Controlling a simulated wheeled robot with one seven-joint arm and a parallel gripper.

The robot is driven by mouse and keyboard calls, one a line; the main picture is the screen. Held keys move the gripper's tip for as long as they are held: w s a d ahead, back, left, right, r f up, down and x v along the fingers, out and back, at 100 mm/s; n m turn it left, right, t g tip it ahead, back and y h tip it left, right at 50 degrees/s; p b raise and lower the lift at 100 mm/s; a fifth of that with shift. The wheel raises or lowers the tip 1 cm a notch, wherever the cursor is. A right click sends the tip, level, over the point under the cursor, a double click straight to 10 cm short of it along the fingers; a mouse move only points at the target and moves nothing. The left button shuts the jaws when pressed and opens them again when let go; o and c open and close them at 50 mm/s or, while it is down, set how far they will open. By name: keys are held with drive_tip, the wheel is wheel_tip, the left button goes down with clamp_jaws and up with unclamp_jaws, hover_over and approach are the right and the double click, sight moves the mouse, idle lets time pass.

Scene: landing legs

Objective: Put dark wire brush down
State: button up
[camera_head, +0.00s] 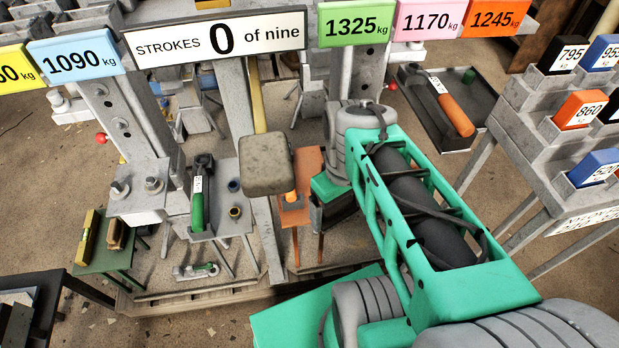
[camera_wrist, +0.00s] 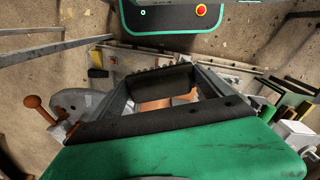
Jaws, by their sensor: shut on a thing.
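My gripper (camera_wrist: 164,92) is shut on a dark block-like thing with a ragged, bristly upper edge, which I take to be the dark wire brush (camera_wrist: 160,82). The brush lies across between the two fingers in the wrist view. An orange-topped stand (camera_head: 297,214) is beside the gripper end, and orange also shows below the brush in the wrist view. I cannot tell whether the brush touches it.
A grey stand holds a green-handled tool (camera_head: 198,200). A grey mallet-like block (camera_head: 266,164) rises close left of my arm. A dark tray (camera_head: 436,103) with an orange-handled tool is behind.

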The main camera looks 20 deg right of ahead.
drive_tip(key=w+d+b, duration=0.1)
drive_tip(key=w+d, duration=0.1)
drive_tip(key=w, duration=0.7)
drive_tip(key=w+d+b, duration=0.1)
drive_tip(key=w+d, duration=0.1)
drive_tip(key=w, duration=0.7)
drive_tip(key=f+b, duration=0.1)
drive_tip(key=f, duration=0.5)
drive_tip(key=f+b, duration=0.1)
drive_tip(key=f, duration=0.5)
drive_tip(key=shift+s+a+b, duration=0.15)
drive_tip(key=shift+s+b, duration=0.05)
drive_tip(key=shift+b, duration=0.15)
drive_tip(key=shift+f, duration=0.1)
